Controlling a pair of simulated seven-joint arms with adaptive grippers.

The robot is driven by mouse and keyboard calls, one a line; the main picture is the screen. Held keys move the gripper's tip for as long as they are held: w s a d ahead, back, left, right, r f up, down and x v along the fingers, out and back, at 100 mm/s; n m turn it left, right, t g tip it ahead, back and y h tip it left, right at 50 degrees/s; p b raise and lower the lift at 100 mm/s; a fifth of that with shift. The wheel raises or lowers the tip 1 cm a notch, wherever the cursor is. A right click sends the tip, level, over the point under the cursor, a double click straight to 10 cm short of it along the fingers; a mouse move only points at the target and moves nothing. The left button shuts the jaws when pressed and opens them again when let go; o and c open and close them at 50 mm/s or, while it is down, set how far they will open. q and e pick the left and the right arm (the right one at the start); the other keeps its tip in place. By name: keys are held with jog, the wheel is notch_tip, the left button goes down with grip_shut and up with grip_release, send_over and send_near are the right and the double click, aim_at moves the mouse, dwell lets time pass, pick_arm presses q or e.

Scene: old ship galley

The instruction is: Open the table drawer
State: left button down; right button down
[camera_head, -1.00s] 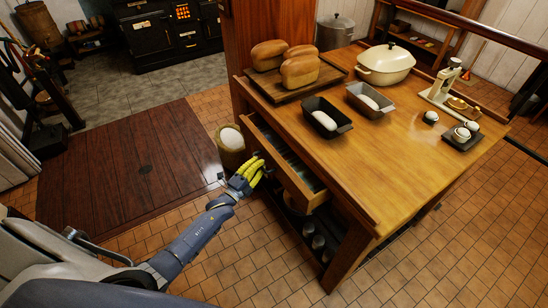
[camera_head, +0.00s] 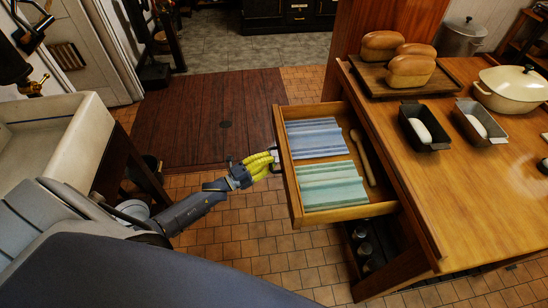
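The wooden table (camera_head: 465,185) stands at the right. Its drawer (camera_head: 352,212) is pulled far out toward the left. Inside lie a blue striped cloth (camera_head: 313,138), a green striped cloth (camera_head: 330,186) and a wooden spoon (camera_head: 362,158). My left gripper (camera_head: 268,163), with yellow fingers, is at the drawer's front face, where the handle is. The fingers look closed around the handle, though they hide most of it. My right gripper is not in view.
On the table are bread loaves on a wooden board (camera_head: 371,83), two loaf tins with dough (camera_head: 425,128) and a cream pot (camera_head: 512,90). A pale sink (camera_head: 55,140) stands at the left.

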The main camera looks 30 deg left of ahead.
pick_arm(q)
jog(key=shift+s+a+r, duration=0.1)
jog(key=shift+s+a, duration=0.2)
jog(key=shift+a, duration=0.4)
jog(key=shift+s+a+r, duration=0.1)
jog(key=shift+s+a, duration=0.2)
jog(key=shift+a, duration=0.35)
jog(key=c, duration=1.5)
grip_release()
jog(key=shift+d+f, duration=0.1)
jog(key=shift+o, duration=0.2)
jog(key=shift+s+f, duration=0.1)
jog(key=shift+s, duration=0.05)
jog(key=v, duration=1.2)
